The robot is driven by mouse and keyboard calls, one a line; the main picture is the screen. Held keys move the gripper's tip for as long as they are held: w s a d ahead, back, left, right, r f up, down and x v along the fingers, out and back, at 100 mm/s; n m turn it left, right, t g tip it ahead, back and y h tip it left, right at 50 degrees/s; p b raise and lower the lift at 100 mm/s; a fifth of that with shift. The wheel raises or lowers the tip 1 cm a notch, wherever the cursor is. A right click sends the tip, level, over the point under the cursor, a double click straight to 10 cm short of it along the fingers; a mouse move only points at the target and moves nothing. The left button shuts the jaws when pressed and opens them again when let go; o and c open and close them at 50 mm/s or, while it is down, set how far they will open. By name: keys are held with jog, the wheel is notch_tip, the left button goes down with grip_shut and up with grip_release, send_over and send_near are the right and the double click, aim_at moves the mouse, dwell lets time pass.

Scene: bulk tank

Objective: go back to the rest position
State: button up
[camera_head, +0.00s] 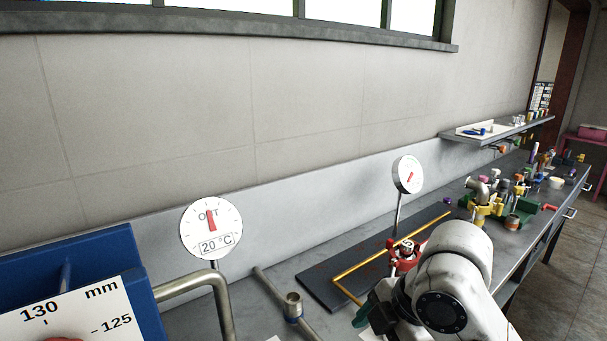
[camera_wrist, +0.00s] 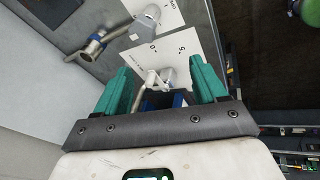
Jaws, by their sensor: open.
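My gripper (camera_wrist: 162,78) shows in the wrist view with two teal fingers spread apart and nothing clamped between them. A white plate (camera_wrist: 182,52) with black marks lies beyond the fingertips. A pale metal lever-like part (camera_wrist: 152,80) on it shows in the gap between the fingers; I cannot tell how far off it is. In the head view my white arm reaches over the bench at the lower right. Only a bit of teal finger shows there beside it, and the rest of my gripper is hidden.
The grey bench (camera_head: 262,262) runs along the wall. A blue box (camera_head: 85,255) with a mm scale stands at left, near a bent pipe (camera_head: 190,287). Two round dials (camera_head: 211,240) (camera_head: 408,178) stand on posts. A dark board (camera_head: 345,262) carries a yellow rod. Several small items crowd the far bench.

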jog(key=s+d+f+m+t+y, duration=0.1)
jog(key=s+f+m, duration=0.4)
jog(key=f+m, duration=0.2)
jog(key=s+d+f+m+t, duration=0.1)
jog(key=s+f+m, duration=0.45)
jog(key=f, duration=0.25)
jog(key=s+d+f+m+g+h, duration=0.1)
jog(key=s+d+f+m, duration=0.4)
jog(key=s, duration=0.5)
jog(key=s+d+f+m+g+h, duration=0.2)
jog(key=s+d+f+m+h, duration=0.2)
jog(key=s+d, duration=0.5)
jog(key=shift+s+f+m, duration=0.35)
jog(key=shift+f, duration=0.1)
